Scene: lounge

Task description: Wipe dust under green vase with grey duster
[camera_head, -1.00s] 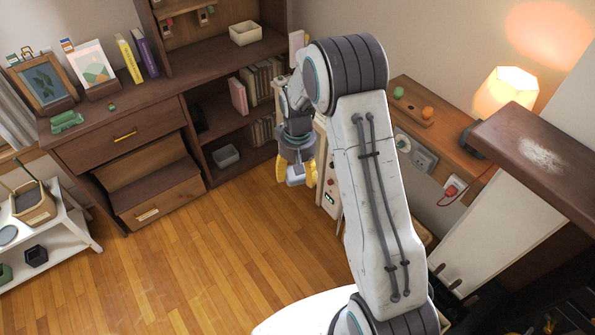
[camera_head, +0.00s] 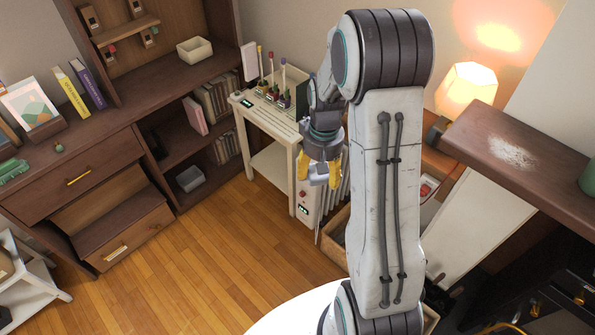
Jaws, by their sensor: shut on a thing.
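My gripper (camera_head: 319,172) hangs in the middle of the view with its yellow fingers shut on a small grey block, which looks like the grey duster (camera_head: 319,180). The fingers hide part of it. A pale patch of dust (camera_head: 512,152) lies on the dark brown shelf top (camera_head: 478,143) at the right. The green vase (camera_head: 588,178) stands on the same shelf, to the right of the dust and cut off by the picture's edge. My gripper is well to the left of the shelf, apart from both dust and vase.
A cream stand (camera_head: 280,135) holding several small items is behind my gripper. A lit lamp (camera_head: 466,88) glows behind the shelf's left end. A dark wooden cabinet (camera_head: 110,160) fills the left. The wooden floor (camera_head: 205,255) is open between.

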